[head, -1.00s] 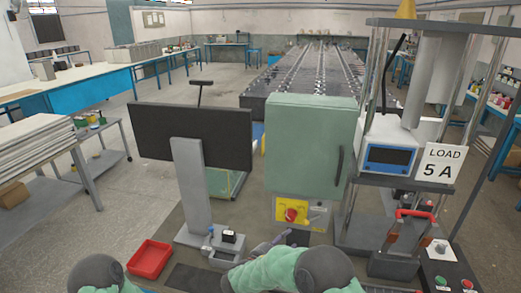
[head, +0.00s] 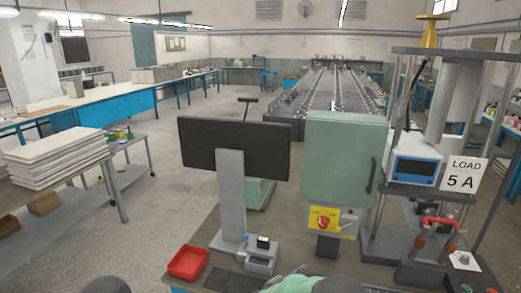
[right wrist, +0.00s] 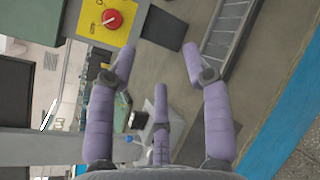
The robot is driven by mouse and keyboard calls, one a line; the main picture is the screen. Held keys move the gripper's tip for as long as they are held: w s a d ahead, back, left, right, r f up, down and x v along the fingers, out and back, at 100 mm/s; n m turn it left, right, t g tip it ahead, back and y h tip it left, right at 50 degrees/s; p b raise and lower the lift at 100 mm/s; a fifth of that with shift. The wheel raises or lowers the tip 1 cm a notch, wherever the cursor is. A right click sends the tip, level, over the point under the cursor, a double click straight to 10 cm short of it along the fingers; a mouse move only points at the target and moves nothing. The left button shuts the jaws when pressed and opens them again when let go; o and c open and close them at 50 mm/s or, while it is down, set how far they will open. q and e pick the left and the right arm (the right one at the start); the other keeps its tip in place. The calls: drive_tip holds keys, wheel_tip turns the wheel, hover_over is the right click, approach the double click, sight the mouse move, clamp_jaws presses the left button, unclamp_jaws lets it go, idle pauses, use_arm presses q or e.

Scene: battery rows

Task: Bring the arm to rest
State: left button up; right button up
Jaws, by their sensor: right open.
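My right gripper (right wrist: 158,60) has purple segmented fingers. They are spread apart with nothing between them in the right wrist view, over the grey bench top (right wrist: 165,85). In the head view only part of my green right arm (head: 318,284) shows at the bottom edge, with a small grey part of the hand beside it; the fingers are mostly cut off there. My left gripper is outside both views.
A red tray (head: 188,263) and a small grey device (head: 262,262) stand on the bench by a black monitor (head: 235,148). A green cabinet (head: 345,160) stands above a yellow panel with a red knob (head: 324,223). A load rig (head: 400,245) stands right.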

drive_tip(key=s+d+f+m+g+y, duration=0.2)
drive_tip(key=s+f+g, duration=0.3)
drive_tip(key=s+f, duration=0.4)
drive_tip(key=s+d+f+m+g+y, duration=0.1)
drive_tip(key=s+d+f+g+y, duration=0.15)
drive_tip(key=s+f+g, duration=0.6)
drive_tip(key=s+a+f+m+t+y, duration=0.1)
drive_tip(key=s+a+f+m+y, duration=0.2)
drive_tip(key=s+f+m+y, duration=0.2)
drive_tip(key=s+a+f+m+t+y, duration=0.2)
drive_tip(key=s+a+f+m+y, duration=0.2)
drive_tip(key=s+m, duration=0.7)
drive_tip(key=f+m+y, duration=0.1)
drive_tip(key=m, duration=0.3)
drive_tip(key=shift+f+m+y, duration=0.2)
drive_tip(key=shift+m+y, duration=0.1)
drive_tip(key=shift+y, duration=0.05)
drive_tip(key=shift+a, duration=0.1)
drive_tip(key=shift+c, duration=1.1)
